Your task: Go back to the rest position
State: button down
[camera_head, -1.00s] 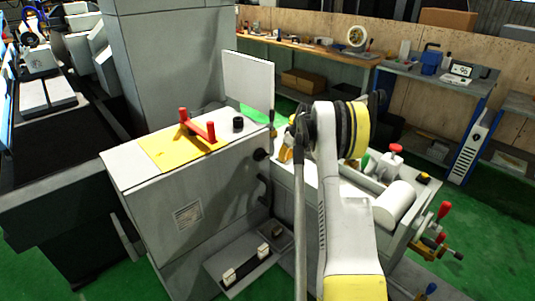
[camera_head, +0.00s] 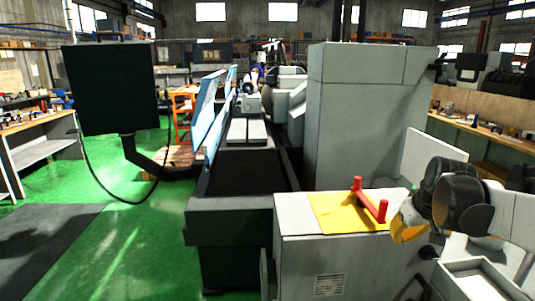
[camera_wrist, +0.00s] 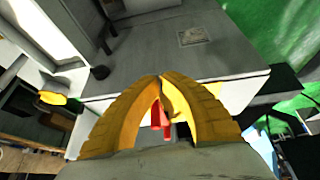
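My gripper (camera_head: 403,232) is at the right of the head view, beside the grey machine cabinet top, with its yellow fingers pointing down and left. In the wrist view my gripper (camera_wrist: 160,78) shows its two yellow fingers meeting at the tips, with nothing seen held between them. A red handle (camera_head: 369,200) stands on a yellow plate (camera_head: 335,213) on the cabinet, left of the gripper and apart from it. Part of the red handle (camera_wrist: 158,117) shows through the gap behind the fingertips.
The grey cabinet (camera_head: 325,262) and a tall grey housing (camera_head: 352,120) stand close by. A long dark machine bed (camera_head: 243,180) runs back at centre. A black control panel (camera_head: 110,88) hangs at left. Green floor (camera_head: 135,240) is open at left.

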jog(key=s+a+f+t, duration=0.1)
jog(key=s+a, duration=0.7)
jog(key=s, duration=0.3)
jog(key=s+a+f, duration=0.2)
jog(key=s+a, duration=0.7)
jog(key=s, duration=0.2)
jog(key=shift+f+t, duration=0.15)
jog(key=shift+t, duration=0.25)
jog(key=shift+a, duration=0.1)
